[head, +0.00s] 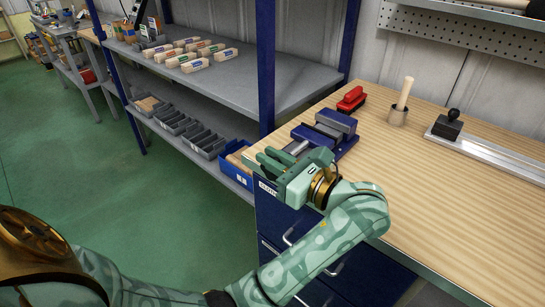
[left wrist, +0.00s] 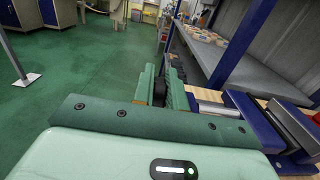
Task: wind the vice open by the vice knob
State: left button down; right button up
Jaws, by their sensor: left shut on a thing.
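The blue and grey vice (head: 338,122) sits on the wooden bench near its left edge. It also shows at the right of the left wrist view (left wrist: 300,128). My left gripper (head: 272,160) is at the vice's near-left end, just beyond the bench edge. In the left wrist view its two green fingers (left wrist: 160,88) are shut around a small dark piece, the vice knob (left wrist: 160,93). Most of the knob is hidden between the fingers, and the head view does not show it. My right gripper is in neither view.
A red-handled tool (head: 351,99), a wooden handle in a round holder (head: 397,116) and a metal rail (head: 490,149) with a black knob stand on the bench (head: 440,205). A blue-posted shelf (head: 240,92) with boxes and bins stands to the left. The bench's front middle is clear.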

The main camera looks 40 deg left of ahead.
pick_arm(q)
jog(key=shift+a+r+h+p, duration=0.2)
jog(key=shift+r+h+p, duration=0.1)
jog(key=shift+h+p, duration=0.65)
jog(key=shift+a+f+h, duration=0.15)
jog(key=shift+h, duration=0.4)
jog(key=shift+f, duration=0.2)
jog(key=c, duration=1.4)
grip_release()
jog(key=shift+c, duration=0.2)
